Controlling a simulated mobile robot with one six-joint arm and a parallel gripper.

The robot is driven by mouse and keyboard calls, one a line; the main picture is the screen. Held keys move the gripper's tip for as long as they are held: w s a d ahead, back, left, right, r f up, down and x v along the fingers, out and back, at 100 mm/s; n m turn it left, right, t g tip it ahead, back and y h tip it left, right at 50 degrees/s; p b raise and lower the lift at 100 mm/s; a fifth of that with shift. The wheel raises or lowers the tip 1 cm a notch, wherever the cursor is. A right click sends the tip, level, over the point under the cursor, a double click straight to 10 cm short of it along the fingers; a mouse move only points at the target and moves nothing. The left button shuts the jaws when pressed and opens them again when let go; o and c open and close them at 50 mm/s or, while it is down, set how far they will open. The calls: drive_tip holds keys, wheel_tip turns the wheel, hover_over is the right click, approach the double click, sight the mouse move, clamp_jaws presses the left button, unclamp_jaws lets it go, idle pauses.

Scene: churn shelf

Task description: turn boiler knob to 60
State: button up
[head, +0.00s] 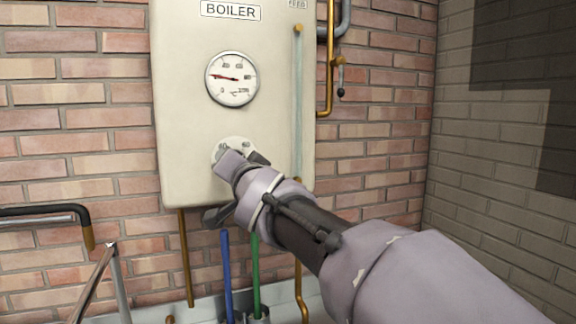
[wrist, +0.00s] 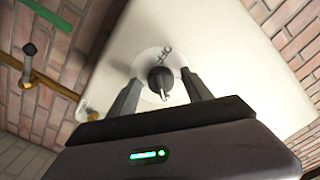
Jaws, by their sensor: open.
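The cream boiler (head: 190,120) hangs on the brick wall, with a "BOILER" label at its top. Its round gauge (head: 232,79) has a red needle pointing left. Below the gauge is a pale dial plate (head: 236,143) with printed numbers; in the head view my gripper hides most of it and the knob. In the wrist view the dark knob (wrist: 161,80) sits on the round plate, with a short light pointer toward the lower side. My gripper (wrist: 163,88) is open, its two fingers on either side of the knob. I cannot tell whether they touch it.
Copper pipes (head: 326,65) and a small valve lever (head: 340,78) run along the boiler's right side.

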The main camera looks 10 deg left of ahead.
drive_tip(key=shift+s, duration=0.1)
drive_tip(key=p+v, duration=0.1)
drive_tip(key=v, duration=1.6)
drive_tip(key=shift+s, duration=0.15)
drive_tip(key=s+d+f+m+g+h, duration=0.1)
drive_tip(key=s+d+f+g+h, duration=0.1)
drive_tip(key=s+d+f, duration=0.4)
drive_tip(key=s+d+f+m+g+h, duration=0.1)
drive_tip(key=s+d+f+g+h, duration=0.2)
drive_tip(key=s+d+f, duration=0.3)
drive_tip(key=s+d+f+g+h, duration=0.2)
drive_tip(key=s+d+f+g, duration=0.2)
drive_tip(key=d+f, duration=0.8)
wheel_tip(320, 180, down, 6)
drive_tip(key=shift+s+m+h, duration=0.3)
drive_tip(key=shift+s+m, duration=0.1)
drive_tip(key=shift+s, duration=0.7)
drive_tip(key=shift+a, duration=0.1)
